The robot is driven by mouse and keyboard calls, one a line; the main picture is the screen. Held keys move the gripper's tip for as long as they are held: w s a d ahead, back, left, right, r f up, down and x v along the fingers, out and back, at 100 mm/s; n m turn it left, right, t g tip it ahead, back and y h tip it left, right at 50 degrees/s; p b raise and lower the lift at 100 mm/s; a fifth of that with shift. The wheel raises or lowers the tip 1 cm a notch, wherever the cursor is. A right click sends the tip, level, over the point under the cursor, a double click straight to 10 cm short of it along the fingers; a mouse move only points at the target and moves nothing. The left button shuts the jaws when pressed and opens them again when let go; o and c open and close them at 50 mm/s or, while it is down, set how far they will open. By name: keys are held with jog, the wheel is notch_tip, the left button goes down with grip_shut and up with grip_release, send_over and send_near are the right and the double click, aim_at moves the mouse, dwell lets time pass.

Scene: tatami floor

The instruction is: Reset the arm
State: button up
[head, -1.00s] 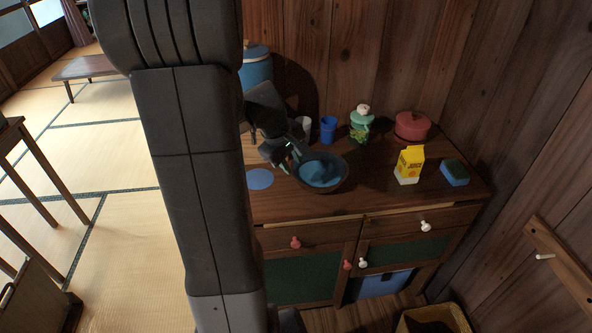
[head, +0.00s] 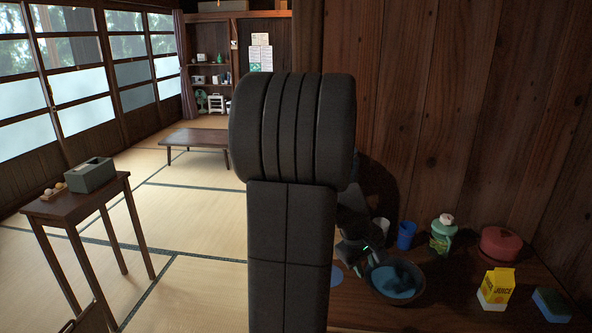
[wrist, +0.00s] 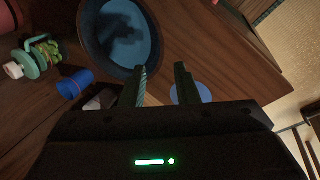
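My gripper (wrist: 160,72) shows in the wrist view with its two dark fingers apart and only bare wood between them. It is empty and hangs over the cabinet top (wrist: 215,55), beside a dark bowl (wrist: 88,50) with a blue inside. In the head view the gripper (head: 368,255) is small, left of and behind the bowl (head: 421,293). My upper arm hides much of the middle of that view, including part of the forearm. A flat blue disc (wrist: 196,91) lies near the right fingertip in the wrist view.
On the cabinet top stand a white cup (head: 381,230), a blue cup (head: 406,236), a green-and-white container (head: 442,236), a red pot (head: 500,244), a juice carton (head: 496,289) and a blue sponge (head: 551,305). A wooden wall (head: 450,110) rises behind. Open tatami (head: 200,215) lies left.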

aim_at(371, 286)
jog(key=b+x, duration=0.1)
jog(key=x, duration=0.9)
jog(key=shift+d+f, duration=0.1)
jog(key=shift+f, duration=0.2)
